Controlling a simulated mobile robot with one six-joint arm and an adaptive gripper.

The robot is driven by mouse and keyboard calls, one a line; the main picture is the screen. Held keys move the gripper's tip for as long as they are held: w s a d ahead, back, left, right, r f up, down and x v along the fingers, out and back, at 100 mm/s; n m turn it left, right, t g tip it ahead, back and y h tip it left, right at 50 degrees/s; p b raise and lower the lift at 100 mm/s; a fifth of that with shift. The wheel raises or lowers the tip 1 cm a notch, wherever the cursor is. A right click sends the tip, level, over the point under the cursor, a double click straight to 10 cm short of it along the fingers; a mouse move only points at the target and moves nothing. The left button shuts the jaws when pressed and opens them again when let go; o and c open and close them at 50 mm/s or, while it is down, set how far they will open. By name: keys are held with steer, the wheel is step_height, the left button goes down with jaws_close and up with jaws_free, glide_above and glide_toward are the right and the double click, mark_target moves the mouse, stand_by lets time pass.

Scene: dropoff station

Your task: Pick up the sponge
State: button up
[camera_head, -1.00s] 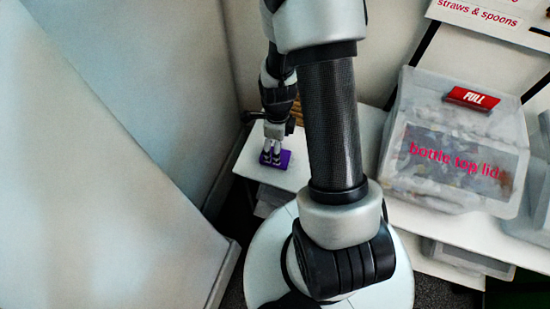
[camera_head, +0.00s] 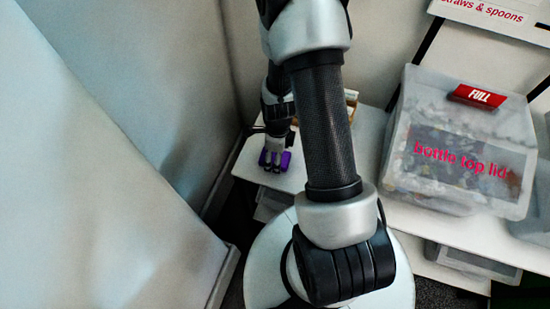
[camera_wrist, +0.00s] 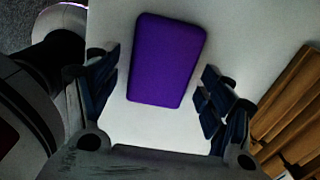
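The sponge (camera_wrist: 166,60) is a purple rounded block lying flat on the white shelf in the wrist view. It also shows in the head view (camera_head: 284,161), partly hidden by my fingers. My gripper (camera_wrist: 160,95) is open, with one finger to the left and one to the right of the sponge, apart from it. The sponge reaches forward of the fingertips, tilted slightly in the picture. In the head view my gripper (camera_head: 274,164) points down over the sponge near the shelf's front edge.
The white shelf (camera_wrist: 225,30) is bare around the sponge. A brown slatted wooden thing (camera_wrist: 292,105) stands close to the right finger. A clear bin of bottle top lids (camera_head: 455,190) stands at the right in the head view. Grey panels (camera_head: 100,190) fill the left.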

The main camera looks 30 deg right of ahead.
steer(key=c, duration=0.7)
step_height(320, 180, up, 20)
steer(key=p, duration=0.6)
steer(key=shift+o, duration=1.1)
steer(key=c, duration=0.4)
